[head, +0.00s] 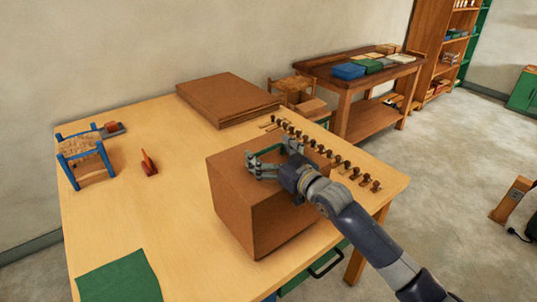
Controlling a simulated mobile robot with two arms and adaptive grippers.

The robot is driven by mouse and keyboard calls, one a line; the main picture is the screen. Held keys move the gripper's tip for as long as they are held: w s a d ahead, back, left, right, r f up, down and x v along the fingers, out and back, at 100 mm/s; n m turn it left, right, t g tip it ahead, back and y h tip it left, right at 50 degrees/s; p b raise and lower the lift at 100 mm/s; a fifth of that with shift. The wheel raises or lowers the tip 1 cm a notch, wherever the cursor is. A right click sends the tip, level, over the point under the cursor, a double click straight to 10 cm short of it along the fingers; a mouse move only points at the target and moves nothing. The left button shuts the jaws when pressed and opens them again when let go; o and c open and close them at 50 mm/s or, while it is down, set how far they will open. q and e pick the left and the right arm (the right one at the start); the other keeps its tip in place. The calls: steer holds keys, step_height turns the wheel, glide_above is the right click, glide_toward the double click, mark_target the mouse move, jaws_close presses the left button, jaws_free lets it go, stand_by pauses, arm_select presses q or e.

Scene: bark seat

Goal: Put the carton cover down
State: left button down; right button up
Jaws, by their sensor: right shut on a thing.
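The carton cover (240,207) is a large brown box shape at the table's front right. My right gripper (269,158) is at its top, with the fingers around a green strip on the top face, and is shut on it. The cover looks upright. I cannot tell whether its bottom edge rests on the table (140,220) or hangs just above it. What is under the cover is hidden. My left gripper is not in view.
Several dark knobbed pieces (338,160) stand in a row close behind the cover. Flat brown boards (228,98) lie at the back. A small blue-framed stool (84,158), a red-brown tool (148,164) and a green mat (118,280) are on the left. The table's middle left is clear.

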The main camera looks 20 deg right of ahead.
steer(key=shift+f, duration=0.6)
steer(key=shift+f+b, duration=0.3)
steer(key=shift+f, duration=0.2)
steer(key=o, duration=1.3)
